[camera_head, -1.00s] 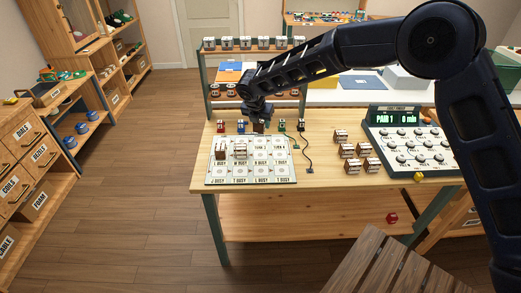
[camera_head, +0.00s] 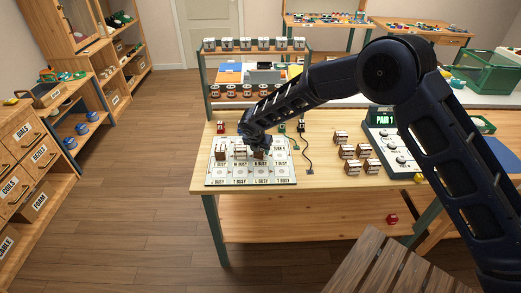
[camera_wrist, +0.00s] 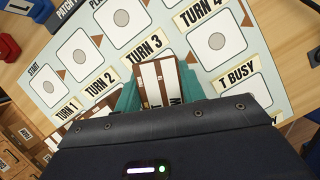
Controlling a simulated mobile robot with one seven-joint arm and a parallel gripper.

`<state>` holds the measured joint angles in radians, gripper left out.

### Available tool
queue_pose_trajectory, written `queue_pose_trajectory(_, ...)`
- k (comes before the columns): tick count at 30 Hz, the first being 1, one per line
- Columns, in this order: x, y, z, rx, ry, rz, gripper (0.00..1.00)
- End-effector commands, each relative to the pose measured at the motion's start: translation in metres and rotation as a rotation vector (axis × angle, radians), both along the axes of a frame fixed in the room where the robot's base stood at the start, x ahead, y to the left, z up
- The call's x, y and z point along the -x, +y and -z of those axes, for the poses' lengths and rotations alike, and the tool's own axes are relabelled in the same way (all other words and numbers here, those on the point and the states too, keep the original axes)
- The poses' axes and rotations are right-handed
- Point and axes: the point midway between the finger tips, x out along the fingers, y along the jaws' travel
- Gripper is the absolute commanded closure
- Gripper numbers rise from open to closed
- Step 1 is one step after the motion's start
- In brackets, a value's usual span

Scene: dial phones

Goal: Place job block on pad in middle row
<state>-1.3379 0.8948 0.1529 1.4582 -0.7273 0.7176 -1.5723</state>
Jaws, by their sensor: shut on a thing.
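My gripper (camera_head: 258,144) is over the right half of the white board (camera_head: 222,181), in its middle band. In the wrist view its teal fingers (camera_wrist: 160,92) are shut on a brown-and-white job block (camera_wrist: 158,82). The block is just below the TURN 3 label, low over the board or on it; I cannot tell whether it touches. The pad beneath it is hidden. Two similar blocks stand to the left on the board, a left one (camera_head: 221,153) and a middle one (camera_head: 240,153).
Several similar blocks (camera_head: 352,153) stand on the table right of the board. A dark green console (camera_head: 383,120) is further right, partly behind my arm. Small coloured pieces and black cables (camera_head: 307,160) lie behind and beside the board.

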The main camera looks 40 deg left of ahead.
Motion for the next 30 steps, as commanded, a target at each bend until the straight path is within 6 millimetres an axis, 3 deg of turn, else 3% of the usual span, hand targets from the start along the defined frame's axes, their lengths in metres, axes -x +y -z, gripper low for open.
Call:
queue_pose_trajectory(11, 0.0, 0.0, 0.004, 0.0, 0.0, 0.001, 0.84)
queue_pose_trajectory(12, 0.0, 0.0, 0.003, 0.0, 0.0, 0.001, 0.55)
queue_pose_trajectory(15, 0.0, 0.0, 0.003, 0.0, 0.0, 0.001, 0.39)
queue_pose_trajectory(24, -0.001, 0.0, 0.002, -0.001, -0.001, 0.001, 0.39)
queue_pose_trajectory(30, 0.006, -0.002, -0.016, -0.001, -0.001, 0.001, 0.39)
